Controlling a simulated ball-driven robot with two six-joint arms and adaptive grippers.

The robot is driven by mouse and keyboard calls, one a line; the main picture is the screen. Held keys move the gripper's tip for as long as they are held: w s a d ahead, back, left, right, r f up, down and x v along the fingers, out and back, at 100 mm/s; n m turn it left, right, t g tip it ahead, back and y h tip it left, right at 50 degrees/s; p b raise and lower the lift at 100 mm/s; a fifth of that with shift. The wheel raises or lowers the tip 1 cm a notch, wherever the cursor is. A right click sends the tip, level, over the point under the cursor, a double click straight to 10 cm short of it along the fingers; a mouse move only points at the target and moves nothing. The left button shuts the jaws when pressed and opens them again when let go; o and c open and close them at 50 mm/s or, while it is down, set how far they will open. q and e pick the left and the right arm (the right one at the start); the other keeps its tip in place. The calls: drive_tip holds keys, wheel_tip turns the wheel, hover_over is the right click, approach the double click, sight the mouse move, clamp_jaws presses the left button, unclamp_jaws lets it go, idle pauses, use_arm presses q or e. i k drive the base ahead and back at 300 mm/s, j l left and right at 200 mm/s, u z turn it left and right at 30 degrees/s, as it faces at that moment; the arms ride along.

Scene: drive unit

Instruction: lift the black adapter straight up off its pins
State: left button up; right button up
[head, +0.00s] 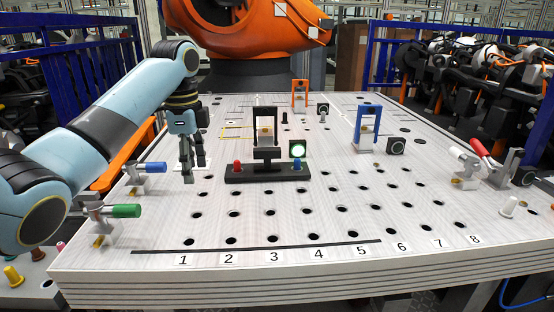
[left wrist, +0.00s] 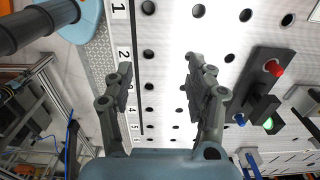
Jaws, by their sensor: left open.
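The black adapter (head: 265,122) is an upright black frame at the middle of the table. It stands on a dark base (head: 240,178) with a red button, a blue button and a green lit lamp. Its pins cannot be made out. My left gripper (head: 194,172) points down to the left of the adapter, apart from it. In the left wrist view its two fingers (left wrist: 159,70) are spread with nothing between them, and the dark base (left wrist: 250,95) lies to their right. My right gripper is not in view.
A blue frame (head: 367,122) stands to the right and an orange frame (head: 300,95) behind. Toggle clamps with a blue handle (head: 152,168) and a green handle (head: 126,211) sit at the left edge. The perforated table front (head: 300,218) is clear.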

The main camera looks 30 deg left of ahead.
sight(268, 171)
drive_tip(key=i, duration=1.25)
drive_tip(key=j+u, duration=0.05)
drive_tip(key=j, duration=0.05)
